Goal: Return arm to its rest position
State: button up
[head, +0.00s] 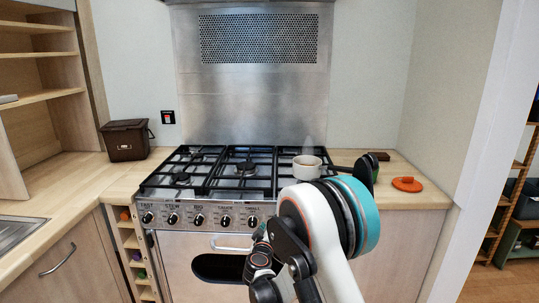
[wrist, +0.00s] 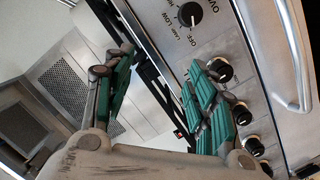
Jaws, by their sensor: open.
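My arm (head: 332,235), white with a teal band, reaches across the right front of the range cooker. In the wrist view my gripper (wrist: 160,88) is open, its green-padded fingers spread with nothing between them. It is close to the cooker's knob panel (wrist: 222,35). Whether a finger touches the panel I cannot tell. In the head view the gripper is mostly hidden by my arm.
A white pot (head: 306,168) with a dark handle stands on the right burners, faint steam above it. An orange lid (head: 407,184) lies on the right counter. A brown bin (head: 127,140) stands at left. An oven handle (wrist: 280,55) juts out near the gripper.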

jog(key=s+d+r+m+g+h, duration=0.25)
jog(key=s+d+r, duration=0.35)
jog(key=d+r, duration=0.5)
jog(key=s+d+r+m+g+y, duration=0.1)
jog(key=s+d+r+g, duration=0.15)
jog(key=s+d, duration=0.2)
jog(key=s+d+r+m+g, duration=0.1)
jog(key=s+d+r+m, duration=0.15)
jog(key=s, duration=0.35)
jog(key=s+f+g+y, duration=0.1)
jog(key=s+y, duration=0.1)
jog(key=s, duration=1.2)
jog(key=s+d+f+m+g+y, duration=0.1)
jog(key=s+g+y, duration=0.1)
jog(key=s, duration=1.3)
jog(key=shift+s+f, duration=0.15)
jog(key=shift+s, duration=0.15)
